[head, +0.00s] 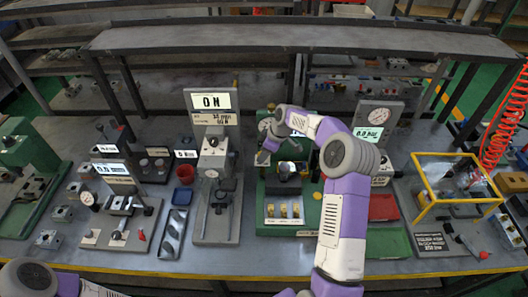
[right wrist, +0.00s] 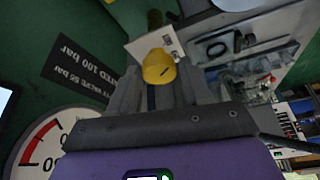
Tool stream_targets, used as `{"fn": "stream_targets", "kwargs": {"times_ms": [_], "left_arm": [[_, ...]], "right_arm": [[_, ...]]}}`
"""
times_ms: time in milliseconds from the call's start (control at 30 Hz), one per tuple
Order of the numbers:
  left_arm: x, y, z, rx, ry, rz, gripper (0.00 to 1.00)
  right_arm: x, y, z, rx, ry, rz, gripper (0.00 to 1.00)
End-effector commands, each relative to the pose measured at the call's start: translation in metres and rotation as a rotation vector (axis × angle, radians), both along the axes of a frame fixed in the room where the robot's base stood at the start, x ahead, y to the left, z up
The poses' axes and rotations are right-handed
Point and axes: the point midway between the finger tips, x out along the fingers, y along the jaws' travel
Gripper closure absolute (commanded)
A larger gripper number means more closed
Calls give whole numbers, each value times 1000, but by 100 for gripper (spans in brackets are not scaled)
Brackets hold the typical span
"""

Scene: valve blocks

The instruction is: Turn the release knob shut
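The release knob (right wrist: 159,67), a yellow round cap with a dark mark, shows in the right wrist view beside a small white label. My right gripper (right wrist: 155,78) has its grey fingers on either side of it at the tips. I cannot tell whether the fingers touch it. In the head view my right gripper (head: 263,156) reaches to the upper left part of the green valve stand (head: 262,202), and the knob is hidden there. My left gripper is outside the head view; only part of my left arm shows at the lower left.
A pressure gauge (right wrist: 50,140) is close to the gripper in the wrist view. A grey press stand (head: 216,222) is just left of the green stand. A red tray (head: 383,208) and a yellow-framed box (head: 424,212) are on the right. My right arm covers part of the bench.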

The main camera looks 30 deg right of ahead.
Motion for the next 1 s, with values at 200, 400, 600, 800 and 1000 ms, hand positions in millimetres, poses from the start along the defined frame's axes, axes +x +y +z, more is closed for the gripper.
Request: {"fn": "stream_targets", "kwargs": {"times_ms": [200, 400, 600, 800, 1000], "left_arm": [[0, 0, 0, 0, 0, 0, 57], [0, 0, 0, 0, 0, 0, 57], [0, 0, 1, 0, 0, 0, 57], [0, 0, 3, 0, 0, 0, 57], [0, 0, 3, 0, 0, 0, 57]], "right_arm": [[1, 0, 1, 0, -2, -2, 35], [0, -1, 3, 1, -4, -3, 35], [-7, -8, 29, -2, -6, -3, 35], [-16, -16, 58, 0, -4, -2, 35], [-21, -19, 70, 0, -2, -2, 35]]}}
